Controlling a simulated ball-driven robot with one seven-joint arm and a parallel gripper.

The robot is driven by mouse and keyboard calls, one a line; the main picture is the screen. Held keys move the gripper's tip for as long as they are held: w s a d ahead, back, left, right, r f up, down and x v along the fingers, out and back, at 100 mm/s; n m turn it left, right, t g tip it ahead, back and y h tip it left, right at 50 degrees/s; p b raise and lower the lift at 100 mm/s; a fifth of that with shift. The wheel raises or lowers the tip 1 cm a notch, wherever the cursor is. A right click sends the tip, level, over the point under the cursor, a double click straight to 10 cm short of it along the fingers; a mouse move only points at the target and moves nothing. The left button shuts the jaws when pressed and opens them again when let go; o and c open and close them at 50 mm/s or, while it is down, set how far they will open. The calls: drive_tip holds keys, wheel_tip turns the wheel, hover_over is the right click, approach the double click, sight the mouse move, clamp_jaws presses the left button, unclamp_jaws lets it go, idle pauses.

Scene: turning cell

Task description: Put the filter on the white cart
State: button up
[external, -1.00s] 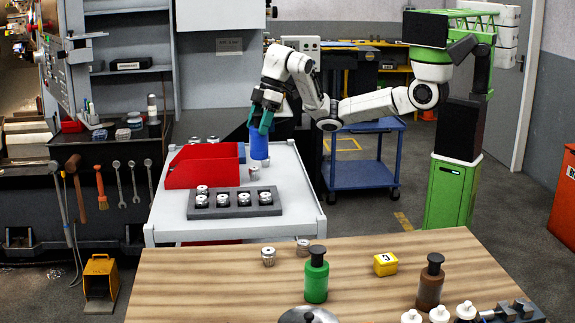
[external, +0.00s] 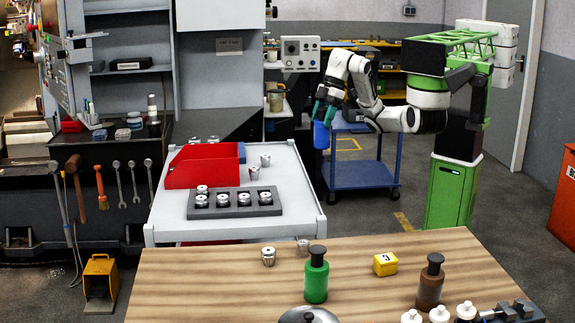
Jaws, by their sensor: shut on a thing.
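The filter, seemingly the blue cylinder (external: 321,136), hangs upright from my gripper (external: 325,112). The teal fingers are shut on its upper end. It is in the air just right of the white cart (external: 303,197), near the cart's back right side, and in the picture it overlaps the left edge of the blue cart behind. The white cart stands in the middle, with bare top along its right side.
The white cart carries a red bin (external: 200,172), a dark grey block (external: 262,211) with several metal parts, and two loose metal parts (external: 254,173) near the bin. The blue cart (external: 362,174) stands behind. A wooden table (external: 215,285) with bottles is in front.

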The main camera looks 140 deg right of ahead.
drive_tip(key=p, duration=0.2)
drive_tip(key=d+p, duration=0.1)
drive_tip(key=p, duration=0.1)
drive_tip(key=shift+w+r, duration=0.2)
drive_tip(key=shift+w, duration=0.1)
drive_tip(key=p, duration=0.2)
drive_tip(key=w+p, duration=0.1)
drive_tip(key=p, duration=0.1)
drive_tip(key=shift+f, duration=0.2)
drive_tip(key=shift+w+d+f+p, duration=0.1)
drive_tip(key=shift+w+d+p, duration=0.15)
drive_tip(key=shift+p, duration=0.4)
drive_tip(key=w+d+f, duration=0.7)
drive_tip(key=w+f, duration=0.1)
drive_tip(key=f, duration=0.4)
drive_tip(key=shift+w+f, duration=0.3)
drive_tip(key=shift+d, duration=0.1)
